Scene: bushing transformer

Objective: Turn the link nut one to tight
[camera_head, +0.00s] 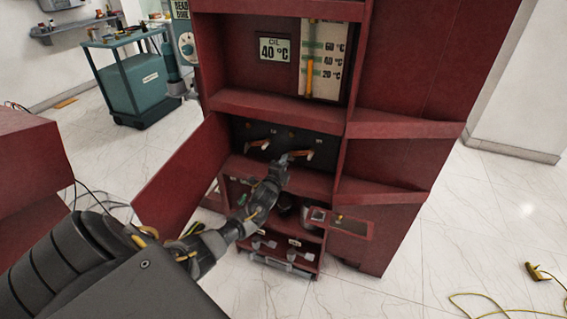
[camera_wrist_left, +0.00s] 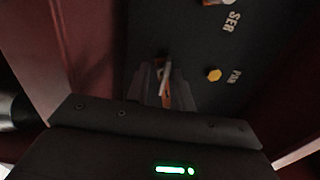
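Two orange-copper links, a left one (camera_head: 260,143) and a right one (camera_head: 303,153), show on the dark panel (camera_head: 240,130) inside the red cabinet. My left gripper (camera_head: 286,160) reaches into this bay, at the right link. In the left wrist view, the gripper fingers (camera_wrist_left: 165,88) stand on both sides of an orange and pale link piece (camera_wrist_left: 165,82). Whether they touch it is too dark to tell. A yellow hexagonal nut (camera_wrist_left: 214,75) sits apart, to the right, beside the lettering PAR. The link nut at the fingers cannot be made out. My right gripper is not in view.
The bay's open red door (camera_head: 180,180) stands to the left of my arm. A red shelf (camera_head: 280,172) runs below the panel. A small red flap (camera_head: 340,224) juts out lower right. A teal cart (camera_head: 135,85) stands back left.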

